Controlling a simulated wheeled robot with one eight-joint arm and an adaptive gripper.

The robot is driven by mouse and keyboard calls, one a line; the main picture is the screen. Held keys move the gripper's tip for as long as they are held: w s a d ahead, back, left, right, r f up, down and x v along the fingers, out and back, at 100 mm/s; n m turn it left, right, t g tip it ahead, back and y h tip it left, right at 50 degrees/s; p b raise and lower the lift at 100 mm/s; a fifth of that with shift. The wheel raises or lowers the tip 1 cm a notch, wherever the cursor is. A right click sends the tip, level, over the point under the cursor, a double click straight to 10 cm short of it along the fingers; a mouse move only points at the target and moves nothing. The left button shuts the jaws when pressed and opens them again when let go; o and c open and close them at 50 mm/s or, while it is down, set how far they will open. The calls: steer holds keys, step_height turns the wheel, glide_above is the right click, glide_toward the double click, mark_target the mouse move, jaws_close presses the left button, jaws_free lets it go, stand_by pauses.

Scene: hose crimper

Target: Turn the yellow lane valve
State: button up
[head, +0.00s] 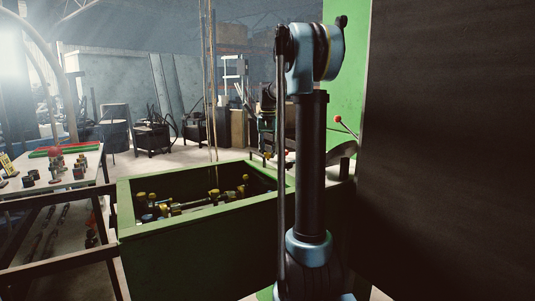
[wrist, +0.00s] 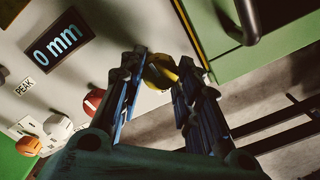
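A yellow knob or handle (wrist: 160,72), which looks like the yellow lane valve, sits on a pale panel in the wrist view. My gripper (wrist: 162,66) is around it, one blue-padded finger on each side of it. The fingers look close to its sides, but I cannot tell whether they press on it. Part of the yellow piece is hidden behind the fingertips. In the head view my raised arm stands in front, and neither my gripper nor the valve can be made out.
The panel has a display reading 0 mm (wrist: 58,48), a red knob (wrist: 94,101), a white knob (wrist: 58,127) and an orange knob (wrist: 28,145). A green cabinet with a dark handle (wrist: 247,20) is at upper right. In the head view, a green bin (head: 200,245) holds fittings.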

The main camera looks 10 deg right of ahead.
steer(key=shift+c, duration=1.3)
steer(key=shift+n, duration=0.3)
steer(key=n, duration=0.3)
steer(key=shift+n, duration=0.4)
steer(key=n, duration=0.4)
steer(key=shift+a+n, duration=0.1)
steer(key=shift+n, duration=0.2)
steer(key=n, duration=0.4)
steer(key=shift+n, duration=2.3)
steer(key=o, duration=1.1)
